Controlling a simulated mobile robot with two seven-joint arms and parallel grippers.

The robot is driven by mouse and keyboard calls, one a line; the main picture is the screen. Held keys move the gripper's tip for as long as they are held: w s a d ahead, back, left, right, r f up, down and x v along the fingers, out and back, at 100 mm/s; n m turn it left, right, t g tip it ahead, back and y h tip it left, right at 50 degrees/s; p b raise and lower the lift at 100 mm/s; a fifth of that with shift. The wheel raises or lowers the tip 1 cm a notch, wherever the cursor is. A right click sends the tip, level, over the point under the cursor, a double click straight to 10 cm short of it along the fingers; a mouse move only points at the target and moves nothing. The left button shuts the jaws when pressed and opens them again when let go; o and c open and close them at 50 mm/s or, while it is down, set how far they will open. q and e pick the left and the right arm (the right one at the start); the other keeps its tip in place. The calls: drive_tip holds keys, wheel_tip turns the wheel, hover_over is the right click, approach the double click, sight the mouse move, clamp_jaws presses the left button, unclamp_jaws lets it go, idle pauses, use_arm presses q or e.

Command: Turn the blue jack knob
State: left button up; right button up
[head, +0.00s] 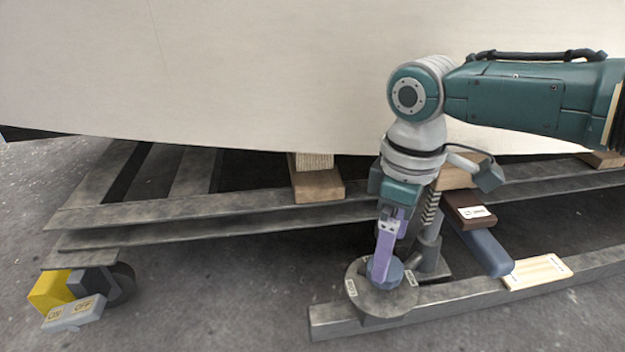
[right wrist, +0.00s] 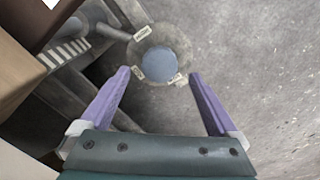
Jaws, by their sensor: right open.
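The blue jack knob (head: 379,271) sits on a round grey labelled plate (head: 352,296) at the foot of the jack, on a steel beam. In the right wrist view the knob (right wrist: 159,63) is a round blue disc beyond my fingertips. My right gripper (head: 384,262) points down at the knob, with a purple finger partly covering it in the head view. In the right wrist view its purple fingers (right wrist: 158,72) are spread apart, one on each side of the knob, with nothing held. Whether they touch the knob cannot be told. My left gripper is not in view.
The pale hull (head: 250,80) hangs over the steel frame. A wooden block (head: 318,185) supports it. A blue-grey bar (head: 487,250) and a pale wooden piece (head: 538,272) lie right of the jack. A yellow caster with a pedal (head: 75,314) stands at left. Floor in front is clear.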

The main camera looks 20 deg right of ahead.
sight(395, 272)
wheel_tip(395, 272, down, 4)
drive_tip(key=shift+w+r+b, duration=0.1)
drive_tip(key=shift+r+b, duration=0.15)
drive_tip(key=shift+b, duration=0.75)
drive_tip(key=shift+f, duration=0.25)
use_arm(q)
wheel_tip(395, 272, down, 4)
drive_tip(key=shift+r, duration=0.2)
use_arm(e)
drive_tip(key=shift+r, duration=0.1)
drive_tip(key=shift+c, duration=1.3)
drive_tip(key=c, duration=1.1)
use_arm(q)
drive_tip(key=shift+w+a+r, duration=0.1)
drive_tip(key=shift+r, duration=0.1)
